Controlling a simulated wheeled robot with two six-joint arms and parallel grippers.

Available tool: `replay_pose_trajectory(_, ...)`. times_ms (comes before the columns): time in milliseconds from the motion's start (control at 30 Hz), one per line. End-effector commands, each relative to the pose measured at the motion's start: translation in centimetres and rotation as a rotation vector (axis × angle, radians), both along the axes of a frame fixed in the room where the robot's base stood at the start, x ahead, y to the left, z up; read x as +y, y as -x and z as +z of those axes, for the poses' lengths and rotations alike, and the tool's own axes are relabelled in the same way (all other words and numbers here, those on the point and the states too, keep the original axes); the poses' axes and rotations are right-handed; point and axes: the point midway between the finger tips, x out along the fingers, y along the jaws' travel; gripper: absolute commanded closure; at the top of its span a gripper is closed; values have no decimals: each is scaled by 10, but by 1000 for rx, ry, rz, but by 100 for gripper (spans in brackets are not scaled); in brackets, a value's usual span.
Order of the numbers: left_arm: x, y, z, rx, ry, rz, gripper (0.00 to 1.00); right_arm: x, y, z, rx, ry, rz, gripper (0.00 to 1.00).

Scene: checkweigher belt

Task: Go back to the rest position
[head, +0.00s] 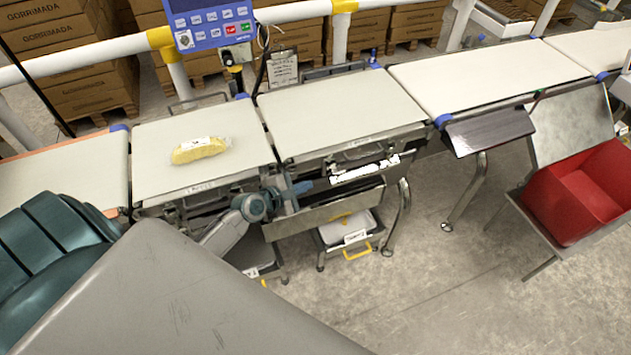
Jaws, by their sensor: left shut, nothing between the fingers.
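My left gripper (299,188) shows in the head view, in front of the edge between the two middle belt sections. It is small and partly lost against the metal frame, and its fingers are shut with nothing between them. My right gripper is not in view. A yellow bagged product with a white label (200,150) lies on the middle-left belt section (150,136), apart from my gripper.
The weighing belt section (340,108) and the long right belt (480,75) are empty. A red bin (577,195) stands at the right. A blue control panel (212,22) stands behind the belts. Grey floor (430,285) is clear at lower right.

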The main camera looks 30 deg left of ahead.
Motion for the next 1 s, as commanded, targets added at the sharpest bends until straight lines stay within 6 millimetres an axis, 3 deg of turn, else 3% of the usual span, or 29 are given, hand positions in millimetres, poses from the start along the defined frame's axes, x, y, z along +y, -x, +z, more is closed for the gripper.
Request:
replay_pose_trajectory(200,5,16,7,0,0,-2,100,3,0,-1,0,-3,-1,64)
replay_pose_trajectory(767,5,16,7,0,-1,-1,100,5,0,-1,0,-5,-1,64)
replay_pose_trajectory(867,8,19,-6,10,-34,-2,100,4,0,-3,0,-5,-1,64)
replay_pose_trajectory(967,16,29,-45,42,-145,-13,100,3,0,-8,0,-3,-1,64)
replay_pose_trajectory(1000,21,36,-68,62,-215,-26,100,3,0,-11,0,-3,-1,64)
